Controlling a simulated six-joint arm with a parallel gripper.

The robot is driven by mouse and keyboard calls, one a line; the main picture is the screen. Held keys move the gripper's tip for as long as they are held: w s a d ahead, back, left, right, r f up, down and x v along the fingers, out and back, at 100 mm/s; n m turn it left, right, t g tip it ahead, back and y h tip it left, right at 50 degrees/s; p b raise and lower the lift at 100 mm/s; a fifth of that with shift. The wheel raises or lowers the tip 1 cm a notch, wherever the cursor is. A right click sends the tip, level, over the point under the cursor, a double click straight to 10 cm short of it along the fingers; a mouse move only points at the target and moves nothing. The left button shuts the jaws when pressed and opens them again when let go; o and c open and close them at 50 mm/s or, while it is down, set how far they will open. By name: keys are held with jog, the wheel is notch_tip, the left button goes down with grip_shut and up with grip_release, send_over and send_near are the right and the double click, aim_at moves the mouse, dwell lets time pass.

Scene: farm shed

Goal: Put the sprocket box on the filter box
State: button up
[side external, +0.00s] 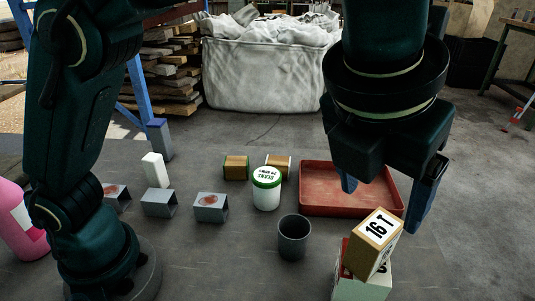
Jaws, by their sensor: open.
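The sprocket box (371,244), a tan-brown box with a white "16 T" label, sits on top of a pale box with a red part, which I take as the filter box (366,289), at the lower right. The sprocket box looks turned and tilted relative to the box under it. The lower box's label is mostly hidden, and the picture edge cuts off its bottom. My gripper (385,202) is open, with its blue-grey fingertips pointing down. It appears above and behind the sprocket box, with nothing between its fingers. I cannot tell the exact gap in depth.
A red tray (318,212) lies behind the boxes. A dark cup (293,240) and a green-lidded white can (265,190) stand left of them. Two brown boxes (236,168), several grey boxes (209,209) and a white block (156,170) stand farther left. Floor between them is clear.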

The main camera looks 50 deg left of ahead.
jog(key=a+r+n, duration=0.2)
jog(key=a+n, duration=0.7)
jog(key=n, duration=0.1)
jog(key=s+a+f+n, duration=0.4)
jog(key=s+a+n, duration=0.1)
jog(key=n, duration=0.8)
jog(key=s+a+f+n+t, duration=0.1)
jog(key=s+a+f+n, duration=0.3)
jog(key=a+n, duration=0.3)
jog(key=s+n, duration=0.1)
jog(key=n, duration=0.4)
jog(key=shift+a+n, duration=0.35)
jog(key=shift+n, duration=0.05)
